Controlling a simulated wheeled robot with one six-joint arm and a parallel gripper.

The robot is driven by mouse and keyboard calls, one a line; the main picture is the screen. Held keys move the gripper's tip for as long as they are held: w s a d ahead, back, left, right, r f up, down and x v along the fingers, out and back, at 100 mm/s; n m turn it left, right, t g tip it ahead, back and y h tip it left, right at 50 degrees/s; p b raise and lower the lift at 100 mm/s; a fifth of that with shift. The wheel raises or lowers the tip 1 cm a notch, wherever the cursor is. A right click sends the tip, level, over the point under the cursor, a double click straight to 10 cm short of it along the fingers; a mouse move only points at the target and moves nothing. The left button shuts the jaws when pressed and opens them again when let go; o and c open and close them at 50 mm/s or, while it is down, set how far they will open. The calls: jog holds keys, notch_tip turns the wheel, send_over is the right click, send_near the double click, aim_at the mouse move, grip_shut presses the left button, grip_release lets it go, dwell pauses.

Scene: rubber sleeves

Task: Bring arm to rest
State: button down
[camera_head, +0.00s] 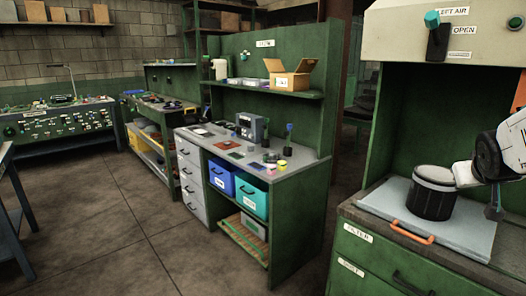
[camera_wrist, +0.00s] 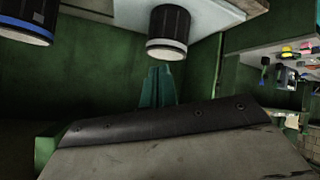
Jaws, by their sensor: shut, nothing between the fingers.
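My gripper (camera_wrist: 157,76) shows in the wrist view as two dark teal fingers pressed together, with nothing between them. In the head view my arm (camera_head: 487,157) reaches in from the right edge, over the right side of the pale tray (camera_head: 390,201). I cannot clearly make out the fingers there. A black ribbed cylinder with a grey top (camera_head: 432,199) stands upright on the tray, left of my arm. The wrist view appears upside down and shows a black cylinder with a white end (camera_wrist: 166,48) beyond the fingers, apart from them.
A second black cylinder with a blue band (camera_wrist: 27,32) is in the wrist view's corner. A green workbench (camera_head: 250,150) stands left. Open floor (camera_head: 130,230) lies beyond it.

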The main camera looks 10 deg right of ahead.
jog(key=s+a+f+n+g+y, duration=0.1)
jog(key=s+a, duration=0.3)
jog(key=a, duration=0.6)
jog(key=s+a+f+n+g+y, duration=0.2)
jog(key=s+a+g+y, duration=0.1)
jog(key=a, duration=0.7)
jog(key=s+a+f+n+g+y, duration=0.1)
jog(key=s+a+f+g+y, duration=0.1)
jog(key=s+a, duration=0.5)
jog(key=a+y, duration=0.1)
jog(key=a, duration=0.2)
jog(key=shift+s+a+n+y, duration=0.15)
jog(key=shift+a+n+y, duration=0.15)
jog(key=shift+a, duration=0.05)
